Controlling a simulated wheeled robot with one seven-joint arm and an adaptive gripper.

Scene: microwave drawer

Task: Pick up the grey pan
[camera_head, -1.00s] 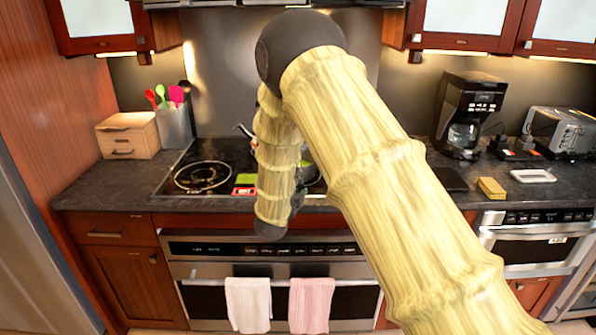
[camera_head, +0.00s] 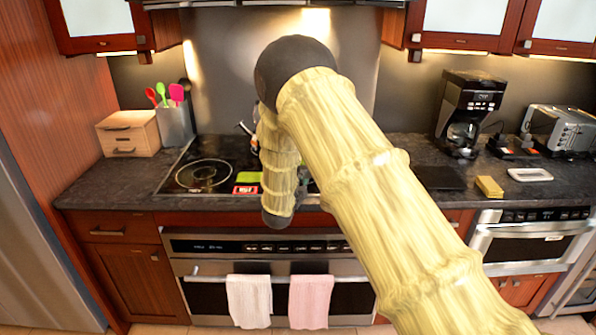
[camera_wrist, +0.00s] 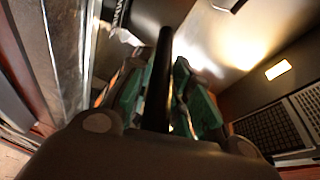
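My gripper shows in the wrist view (camera_wrist: 162,88), its two green-padded fingers on either side of a long dark bar (camera_wrist: 160,75). The bar looks like a handle and runs beyond the fingertips. I cannot tell whether the pads press on it. In the head view my arm hides the gripper and the middle of the black stovetop (camera_head: 180,187). No grey pan is clearly seen there. A small part of a metal object (camera_head: 244,128) shows left of my arm, at the back of the stove.
A wooden box (camera_head: 128,135) and utensil holder (camera_head: 175,127) stand left of the stove. A coffee maker (camera_head: 468,112), toaster (camera_head: 560,128) and yellow sponge (camera_head: 489,187) are on the right. Below are the oven (camera_head: 210,270) and two towels (camera_head: 249,300). Cabinets hang above.

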